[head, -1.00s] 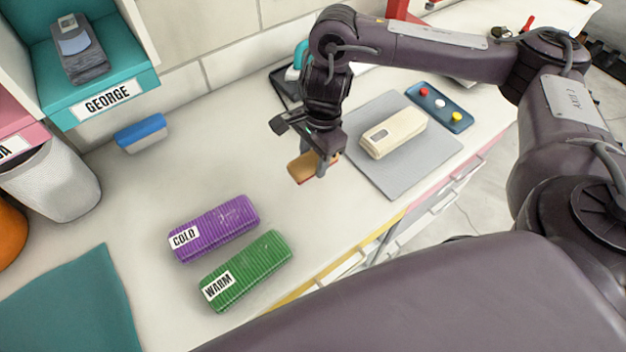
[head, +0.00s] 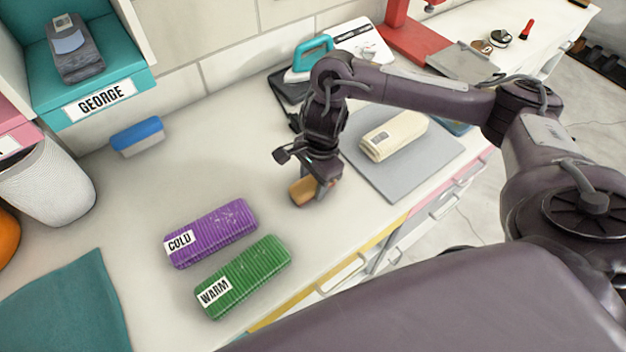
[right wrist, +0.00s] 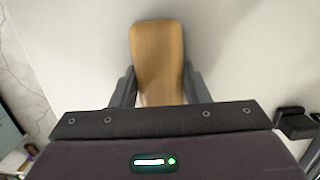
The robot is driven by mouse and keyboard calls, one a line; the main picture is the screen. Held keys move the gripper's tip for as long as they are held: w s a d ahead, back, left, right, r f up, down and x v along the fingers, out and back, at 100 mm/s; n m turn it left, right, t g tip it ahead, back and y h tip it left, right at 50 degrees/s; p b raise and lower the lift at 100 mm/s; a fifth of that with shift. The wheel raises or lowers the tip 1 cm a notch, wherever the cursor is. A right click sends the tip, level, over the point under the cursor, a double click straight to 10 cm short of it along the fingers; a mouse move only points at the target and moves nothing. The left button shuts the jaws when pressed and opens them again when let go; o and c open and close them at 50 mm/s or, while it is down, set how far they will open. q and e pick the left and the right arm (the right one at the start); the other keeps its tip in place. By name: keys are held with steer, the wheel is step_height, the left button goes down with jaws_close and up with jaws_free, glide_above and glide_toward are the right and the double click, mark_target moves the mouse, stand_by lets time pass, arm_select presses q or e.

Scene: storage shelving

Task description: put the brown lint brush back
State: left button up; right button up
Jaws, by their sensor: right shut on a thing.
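The brown lint brush (head: 303,191) is a small wooden-topped block in my right gripper (head: 318,190). The gripper is shut on it, with one finger on each side in the right wrist view, where the brush (right wrist: 158,55) points away from the palm. The brush is at or just above the white counter, left of the grey mat. I cannot tell whether it touches the counter. The gripper hides its right end. My left gripper is not in view.
Purple COLD (head: 212,232) and green WARM (head: 243,277) rolls lie in front. A blue-topped brush (head: 137,136) stands at the back left. A cream roll (head: 394,136) lies on the grey mat (head: 432,165). An iron (head: 309,62) stands behind my arm. Counter left of my gripper is clear.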

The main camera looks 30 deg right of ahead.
steer(key=o, duration=0.9)
steer(key=shift+f, duration=0.15)
steer(key=shift+o, duration=0.2)
steer(key=shift+d+r+p, duration=0.1)
steer(key=shift+r+p, duration=0.2)
steer(key=shift+r, duration=0.25)
step_height(320, 180, up, 11)
steer(key=d+p, duration=0.1)
steer(key=p, duration=0.1)
steer(key=shift+w+d, duration=0.15)
steer(key=shift+d, duration=0.15)
